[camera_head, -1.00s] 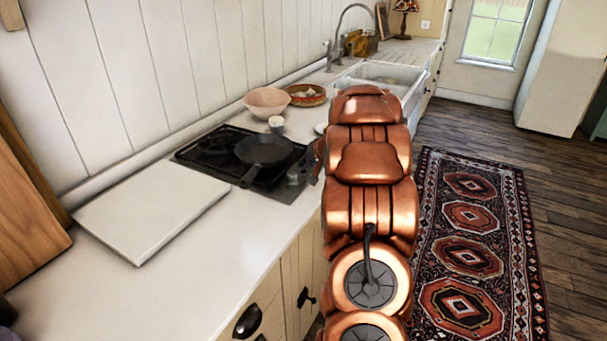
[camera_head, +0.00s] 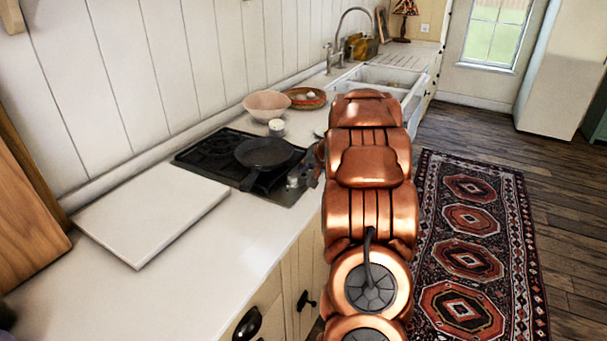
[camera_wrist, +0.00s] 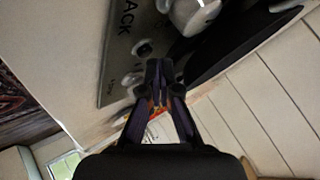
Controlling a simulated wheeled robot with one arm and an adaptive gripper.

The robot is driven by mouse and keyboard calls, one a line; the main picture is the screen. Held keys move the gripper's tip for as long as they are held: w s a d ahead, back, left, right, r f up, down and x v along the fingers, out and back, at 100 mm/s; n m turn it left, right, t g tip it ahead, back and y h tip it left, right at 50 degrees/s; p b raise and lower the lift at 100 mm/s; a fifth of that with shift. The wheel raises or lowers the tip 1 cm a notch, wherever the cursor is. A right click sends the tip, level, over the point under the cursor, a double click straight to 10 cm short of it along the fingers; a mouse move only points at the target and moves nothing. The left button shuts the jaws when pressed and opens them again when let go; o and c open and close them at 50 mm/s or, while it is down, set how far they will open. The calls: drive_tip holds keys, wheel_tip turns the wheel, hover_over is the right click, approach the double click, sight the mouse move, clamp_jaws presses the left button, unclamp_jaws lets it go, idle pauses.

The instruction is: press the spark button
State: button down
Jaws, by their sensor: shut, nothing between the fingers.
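In the wrist view, my gripper (camera_wrist: 160,72) is shut and empty, its fingertips over the hob's steel control panel (camera_wrist: 122,58). A small round button (camera_wrist: 143,48) sits on that panel, just left of and above the fingertips in the picture. I cannot tell whether they touch it, and its label is too small to read. A large silver knob (camera_wrist: 194,14) is beyond it. In the head view, the hob (camera_head: 212,150) is set in the white counter. My arm hides the gripper there, and the button cannot be made out.
A black frying pan (camera_head: 264,152) sits on the hob, its handle toward the front. A small cup (camera_head: 277,127), a pink bowl (camera_head: 267,104) and a woven basket (camera_head: 306,98) stand behind. A white board (camera_head: 150,215) lies on the counter at left. The sink (camera_head: 385,78) is beyond.

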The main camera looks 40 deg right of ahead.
sight(305, 175)
drive_tip(key=shift+f, duration=0.15)
drive_tip(key=shift+f+b, duration=0.35)
drive_tip(key=shift+b, duration=0.3)
drive_tip(key=shift+r, duration=0.45)
idle(0.4)
drive_tip(key=shift+r+p, duration=2.05)
drive_tip(key=shift+r, duration=1)
